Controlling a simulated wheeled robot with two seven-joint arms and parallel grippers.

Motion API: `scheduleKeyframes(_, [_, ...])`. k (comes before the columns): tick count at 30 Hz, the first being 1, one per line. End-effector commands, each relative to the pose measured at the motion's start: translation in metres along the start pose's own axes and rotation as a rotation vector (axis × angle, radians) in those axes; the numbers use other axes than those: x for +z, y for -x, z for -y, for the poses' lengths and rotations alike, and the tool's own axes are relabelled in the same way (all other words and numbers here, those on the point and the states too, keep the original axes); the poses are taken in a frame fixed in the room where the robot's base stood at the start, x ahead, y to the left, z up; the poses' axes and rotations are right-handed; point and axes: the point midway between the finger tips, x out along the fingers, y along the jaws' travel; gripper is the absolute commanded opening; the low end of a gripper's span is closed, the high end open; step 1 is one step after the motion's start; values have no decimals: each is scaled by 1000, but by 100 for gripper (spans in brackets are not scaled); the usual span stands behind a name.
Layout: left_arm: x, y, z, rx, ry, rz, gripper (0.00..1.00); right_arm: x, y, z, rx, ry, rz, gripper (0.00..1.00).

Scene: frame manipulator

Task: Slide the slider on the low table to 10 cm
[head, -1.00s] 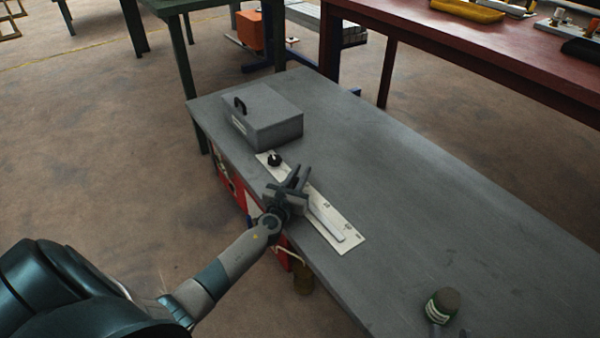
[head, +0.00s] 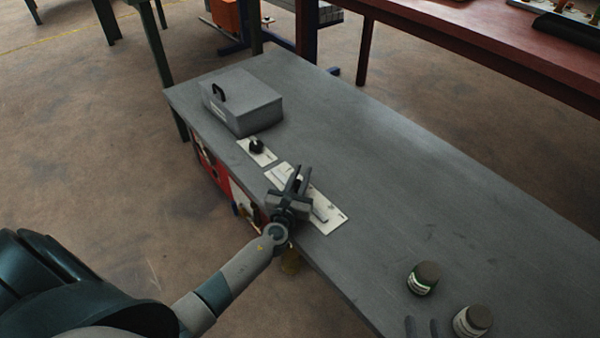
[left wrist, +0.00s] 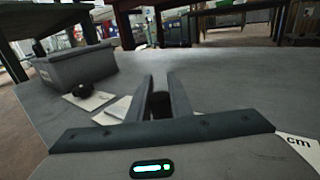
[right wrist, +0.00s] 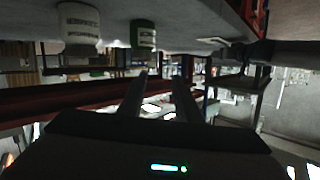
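The slider plate (head: 334,222) is a white strip with a scale along the front edge of the grey low table (head: 400,190). Its marked end shows "cm" in the left wrist view (left wrist: 298,142). My left gripper (head: 296,174) is over the plate's middle and hides part of it. Its fingers (left wrist: 162,85) are apart, with a dark round knob (left wrist: 161,106) between them; I cannot tell whether they touch it. My right gripper (head: 422,326) is at the bottom edge of the head view, near two jars. Its fingers (right wrist: 160,78) are apart and empty.
A grey lidded box (head: 243,102) and a small plate with a black knob (head: 257,148) are beyond the slider plate. Two jars, one green (head: 424,278) and one pale (head: 472,322), stand at the right. The table's middle is clear.

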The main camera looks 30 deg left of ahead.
Motion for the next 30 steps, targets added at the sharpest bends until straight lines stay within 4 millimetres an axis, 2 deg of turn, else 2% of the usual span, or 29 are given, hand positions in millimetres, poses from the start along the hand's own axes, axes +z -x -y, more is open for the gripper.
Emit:
scheduleKeyframes(1, [0, 0, 0, 0, 0, 0, 28, 0, 0, 0, 0, 0, -1, 31])
scheduleKeyframes(2, [0, 0, 0, 0, 0, 0, 35, 0, 0, 0, 0, 0, -1, 31])
scheduleKeyframes(3, [0, 0, 0, 0, 0, 0, 37, 0, 0, 0, 0, 0, -1, 31])
scheduleKeyframes(17, [-1, 7, -1, 0, 0, -1, 37, 0, 0, 0, 0, -1, 7, 31])
scheduleKeyframes(23, [0, 28, 0, -1, 0, -2, 37, 7, 1, -1, 2, -4, 47, 31])
scheduleKeyframes(30, [-1, 73, 0, -1, -1, -3, 37, 19, 3, -5, 8, -10, 109, 31])
